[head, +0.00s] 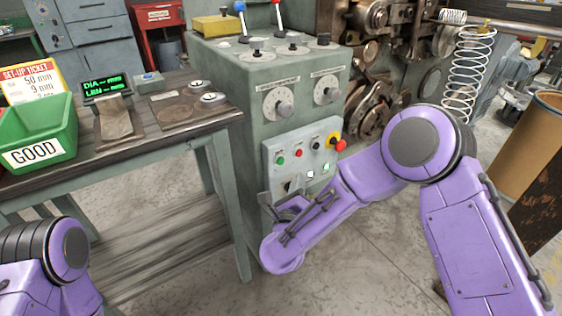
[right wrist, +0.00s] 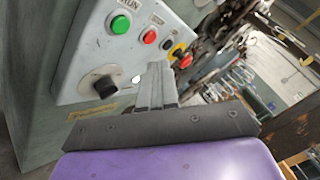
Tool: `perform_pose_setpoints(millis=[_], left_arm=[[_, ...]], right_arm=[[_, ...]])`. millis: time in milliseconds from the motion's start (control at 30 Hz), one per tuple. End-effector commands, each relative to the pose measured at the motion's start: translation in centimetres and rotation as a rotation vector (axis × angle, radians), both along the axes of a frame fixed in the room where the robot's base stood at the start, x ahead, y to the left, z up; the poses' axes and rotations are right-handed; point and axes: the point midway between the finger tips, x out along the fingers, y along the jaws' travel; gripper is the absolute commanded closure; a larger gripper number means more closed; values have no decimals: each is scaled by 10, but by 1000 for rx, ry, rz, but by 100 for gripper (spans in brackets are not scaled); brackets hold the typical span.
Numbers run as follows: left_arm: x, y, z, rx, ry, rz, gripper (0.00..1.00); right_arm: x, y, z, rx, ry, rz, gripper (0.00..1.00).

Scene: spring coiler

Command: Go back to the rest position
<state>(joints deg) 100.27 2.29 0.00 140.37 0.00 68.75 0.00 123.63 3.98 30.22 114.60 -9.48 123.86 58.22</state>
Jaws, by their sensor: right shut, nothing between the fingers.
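My right gripper (head: 268,203) is at the front of the coiler's control panel (head: 275,152), near its lower left part. In the right wrist view the fingers of this gripper (right wrist: 157,75) are together and empty, pointing at the panel (right wrist: 75,65). They overlap the panel in the picture; I cannot tell whether they touch it. My left arm shows only as a purple joint at the lower left of the head view, and its gripper is out of view.
The green coiler cabinet (head: 225,75) carries the panel, with a red emergency button (head: 340,145). A workbench (head: 185,125) at left holds a green GOOD bin (head: 45,130). A spring (head: 468,75) hangs at the right near a brown barrel (head: 535,150). Open floor (head: 345,270) lies in front.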

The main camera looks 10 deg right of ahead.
Motion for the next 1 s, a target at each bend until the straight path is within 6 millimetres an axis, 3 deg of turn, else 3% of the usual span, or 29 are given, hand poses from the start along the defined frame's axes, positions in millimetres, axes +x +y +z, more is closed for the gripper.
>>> perform_pose_setpoints(millis=[367, 467, 533, 600, 700, 800, 900, 1000], left_arm=[[0, 0, 0, 0, 0, 0, 100], [0, 0, 0, 0, 0, 0, 100], [0, 0, 0, 0, 0, 0, 100], [0, 0, 0, 0, 0, 0, 100], [0, 0, 0, 0, 0, 0, 100], [0, 0, 0, 0, 0, 0, 100], [0, 0, 0, 0, 0, 0, 100], [0, 0, 0, 0, 0, 0, 100]], right_arm=[[0, 0, 0, -7, 3, -1, 100], [4, 9, -4, -139, 87, 43, 100], [-3, 19, -32, -416, 284, 158, 100], [-29, 11, -91, -749, 548, 309, 100], [-82, -11, -165, -1064, 838, 512, 100], [-142, -39, -219, -1268, 1064, 708, 100], [-200, -65, -254, -1388, 1240, 881, 100], [-252, -89, -274, -1442, 1380, 1014, 100]])
